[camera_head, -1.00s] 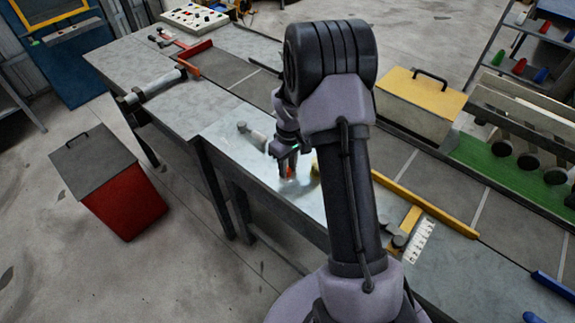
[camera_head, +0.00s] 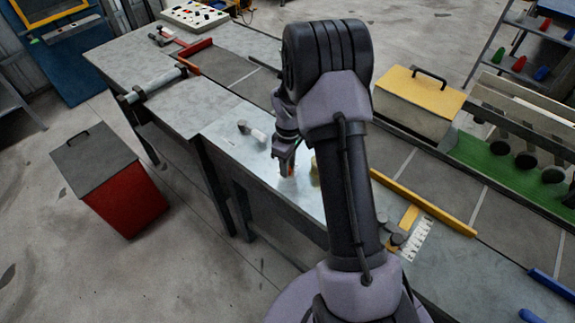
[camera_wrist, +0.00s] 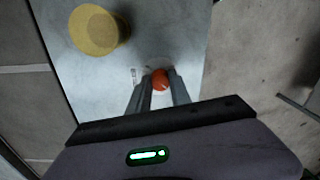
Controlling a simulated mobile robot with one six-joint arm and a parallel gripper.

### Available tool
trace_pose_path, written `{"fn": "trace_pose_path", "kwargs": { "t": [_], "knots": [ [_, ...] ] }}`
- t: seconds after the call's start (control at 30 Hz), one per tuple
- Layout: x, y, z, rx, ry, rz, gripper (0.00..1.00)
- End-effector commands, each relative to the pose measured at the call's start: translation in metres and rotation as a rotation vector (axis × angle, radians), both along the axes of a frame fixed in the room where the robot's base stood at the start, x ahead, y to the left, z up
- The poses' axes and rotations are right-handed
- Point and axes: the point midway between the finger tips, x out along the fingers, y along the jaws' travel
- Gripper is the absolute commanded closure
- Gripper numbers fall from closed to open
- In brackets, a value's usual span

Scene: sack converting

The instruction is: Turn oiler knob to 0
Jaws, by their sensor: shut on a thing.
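The oiler knob (camera_wrist: 160,79) is a small round orange-red knob with a thin line on its face, seen between my fingertips in the wrist view. My gripper (camera_wrist: 160,88) is shut on it, with a grey finger on either side. Small dark marks show on the pale metal plate (camera_wrist: 165,25) beside the knob, too small to read. In the head view my gripper (camera_head: 287,168) points down at the bench, and a sliver of orange shows by its fingers. My arm hides part of the area.
A pale yellow round piece (camera_wrist: 93,30) stands on the plate close to the knob. A grey-and-white cylinder (camera_head: 255,134) lies behind my gripper. A yellow box (camera_head: 422,98) and yellow rail (camera_head: 425,203) are to the right. A red bin (camera_head: 125,200) stands on the floor left.

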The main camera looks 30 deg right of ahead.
Motion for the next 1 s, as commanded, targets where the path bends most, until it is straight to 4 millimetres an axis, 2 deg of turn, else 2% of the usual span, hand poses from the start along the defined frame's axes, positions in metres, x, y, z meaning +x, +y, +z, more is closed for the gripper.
{"fn": "trace_pose_path", "kwargs": {
  "t": [0.13,0.17,0.23,0.27,0.53,0.67,0.77,1.0],
  "knots": [
    [0.001,0.000,0.001,-0.001,-0.003,0.001,1.00],
    [0.001,0.000,0.001,-0.001,-0.003,0.000,0.70],
    [0.001,0.000,0.001,-0.001,-0.002,0.000,0.56],
    [0.001,0.000,0.001,-0.001,-0.002,0.000,0.53],
    [0.000,0.000,0.001,-0.001,-0.001,-0.001,0.53],
    [0.001,-0.001,0.011,-0.001,-0.002,-0.001,0.53],
    [0.002,-0.001,0.033,-0.001,-0.003,-0.001,0.53],
    [0.003,-0.004,0.111,-0.001,-0.005,-0.001,0.53]
  ]
}}
